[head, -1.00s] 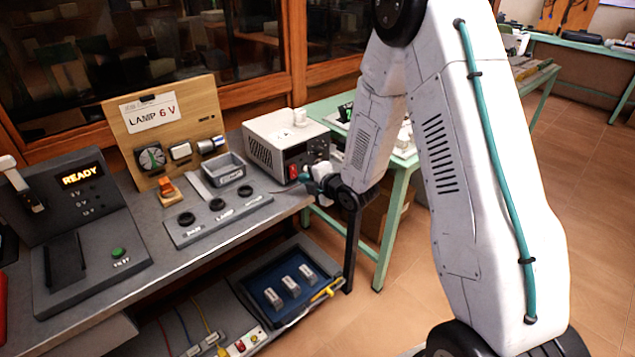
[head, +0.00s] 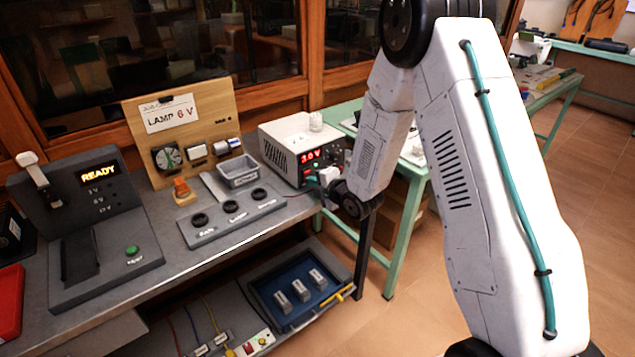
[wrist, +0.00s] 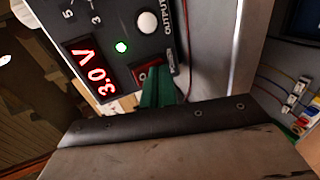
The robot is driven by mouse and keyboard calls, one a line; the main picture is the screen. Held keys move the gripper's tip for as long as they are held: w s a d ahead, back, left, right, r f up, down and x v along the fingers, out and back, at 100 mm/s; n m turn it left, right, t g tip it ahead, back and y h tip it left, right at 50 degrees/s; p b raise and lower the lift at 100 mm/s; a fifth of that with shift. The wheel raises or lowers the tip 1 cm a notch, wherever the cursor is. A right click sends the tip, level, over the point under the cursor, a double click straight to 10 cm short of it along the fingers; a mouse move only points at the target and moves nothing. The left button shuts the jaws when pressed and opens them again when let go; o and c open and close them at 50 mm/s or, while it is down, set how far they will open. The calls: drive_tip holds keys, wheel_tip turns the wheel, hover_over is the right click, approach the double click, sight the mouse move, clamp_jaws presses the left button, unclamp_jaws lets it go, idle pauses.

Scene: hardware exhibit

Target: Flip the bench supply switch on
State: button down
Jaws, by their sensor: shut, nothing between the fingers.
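The bench supply (head: 283,150) is a white box with a dark front panel at the back right of the bench. Its display (head: 311,157) is lit red and reads 3.0 V; it also shows in the wrist view (wrist: 89,69). There a green light (wrist: 121,47) is lit on the panel. A red switch (wrist: 141,72) sits low on the panel, partly hidden by my gripper. My gripper (wrist: 157,84) has teal fingers, shut and empty, with tips at the switch; I cannot tell whether they touch it. In the head view my wrist hides most of it.
A white round knob or button (wrist: 148,22) is beside the green light. A grey tray (head: 239,172) and a plate with black round sockets (head: 231,207) lie left of the supply. A wooden lamp board (head: 190,120) stands behind. A green table (head: 400,170) stands to the right.

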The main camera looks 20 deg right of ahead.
drive_tip(key=shift+r, duration=0.15)
drive_tip(key=shift+r, duration=0.7)
drive_tip(key=v, duration=1.4)
drive_tip(key=shift+r, duration=0.25)
drive_tip(key=shift+w, duration=0.1)
drive_tip(key=shift+f, duration=0.7)
